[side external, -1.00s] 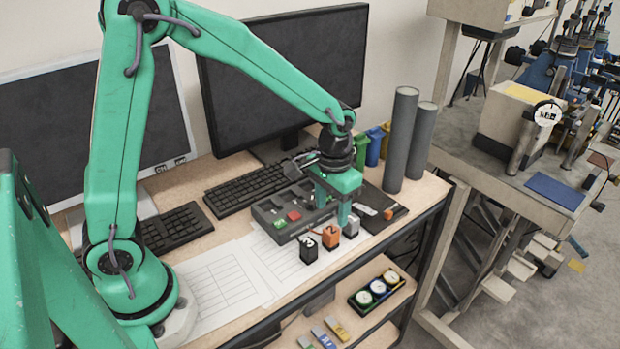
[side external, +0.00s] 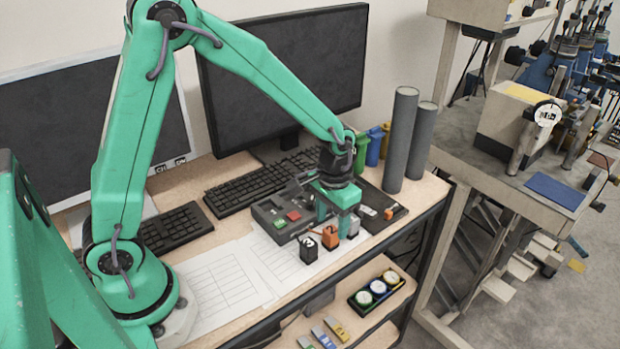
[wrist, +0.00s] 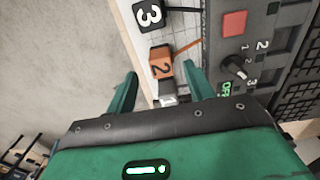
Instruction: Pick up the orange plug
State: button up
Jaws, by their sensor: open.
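The orange plug (side external: 330,237) stands at the table's front edge, between a black plug (side external: 308,249) and a grey plug (side external: 354,228). In the wrist view the orange plug (wrist: 160,64) shows a "2" on its top and a thin orange cord. My gripper (side external: 333,219) is open and points down, just above and behind the orange plug in the side view. In the wrist view the two fingers of my gripper (wrist: 160,74) appear on either side of the orange and grey plugs. I cannot tell how far above the orange plug the fingertips are.
A dark panel (side external: 267,212) with a red button and a knob (wrist: 235,66) lies close behind the plugs. Two grey cylinders (side external: 400,140) stand to the right. Paper sheets (side external: 222,285) lie flat to the left. A lower shelf holds a tray of gauges (side external: 365,299).

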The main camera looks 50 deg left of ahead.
aim_at(331, 229)
jog(key=shift+a+f, duration=0.1)
jog(key=shift+f, duration=2)
jog(key=c, duration=1.1)
jog(key=shift+r, duration=0.15)
jog(key=shift+r, duration=0.5)
notch_tip(331, 229, up, 3)
jog(key=shift+r, duration=0.1)
jog(key=s+d+r, duration=0.2)
jog(key=d, duration=0.1)
jog(key=s+d+r, duration=0.2)
jog(key=s+d, duration=0.1)
jog(key=s+d+r, duration=0.2)
jog(key=d, duration=0.1)
jog(key=shift+s+r, duration=0.2)
jog(key=shift+r, duration=0.1)
